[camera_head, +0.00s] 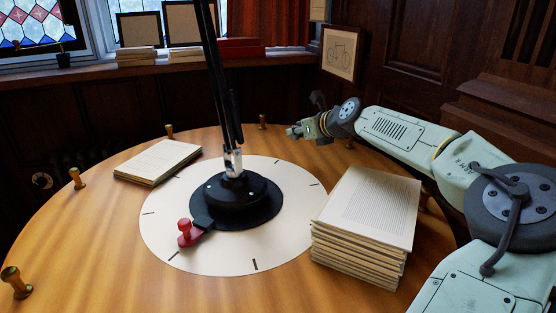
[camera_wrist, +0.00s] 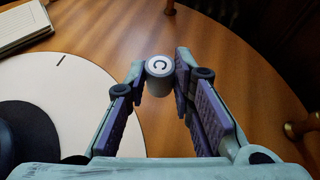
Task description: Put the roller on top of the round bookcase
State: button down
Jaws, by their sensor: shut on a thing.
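In the wrist view, a short grey cylinder with a pale end marked with a dark C (camera_wrist: 159,77), which I take to be the roller, sits between the fingertips of my gripper (camera_wrist: 160,82). The pads are shut on it. In the head view, my gripper (camera_head: 302,130) is over the far right part of the round wooden top (camera_head: 95,222); the roller is too small to make out there. I see no thing that is clearly the round bookcase; I cannot tell whether this round top belongs to it.
A black post on a round base (camera_head: 262,205) stands on a pale disc (camera_head: 165,235) mid-top, with a red knob (camera_head: 184,228). A paper stack (camera_head: 365,215) lies right, a thinner one (camera_head: 158,160) left. Several pegs (camera_head: 76,178) ring the edge. Bare wood lies under my gripper.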

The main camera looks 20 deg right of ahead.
aim_at(297, 159)
jog(key=shift+f, duration=2.85)
jog(key=shift+f, duration=0.15)
jog(key=c, duration=1.4)
grip_release()
jog(key=shift+f, duration=0.1)
